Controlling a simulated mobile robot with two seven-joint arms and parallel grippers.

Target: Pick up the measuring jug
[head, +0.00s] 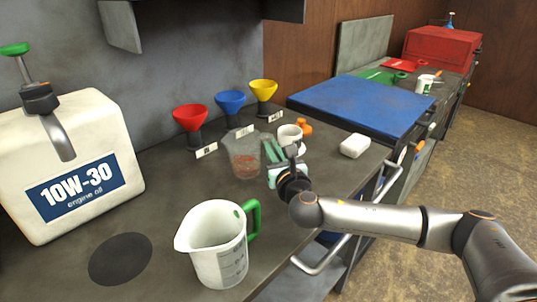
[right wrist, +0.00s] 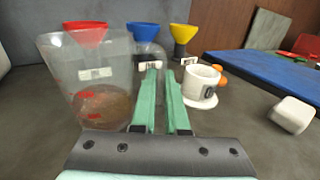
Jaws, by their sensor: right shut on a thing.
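A clear jug (head: 245,156) with red marks and some brownish contents low inside stands upright near the middle of the grey bench. It fills the left of the right wrist view (right wrist: 92,85). My right gripper (head: 272,150) is at its right side, with its green fingers close together. It is shut on the clear jug, though the fingers hide the exact contact. A larger white jug (head: 217,250) with a green handle and scale marks stands upright at the front, apart from the gripper. My left gripper is out of view.
Red (head: 190,118), blue (head: 230,103) and yellow (head: 263,92) funnels stand behind the clear jug. An oil container (head: 65,165) stands left, near a dark round patch (head: 120,258).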

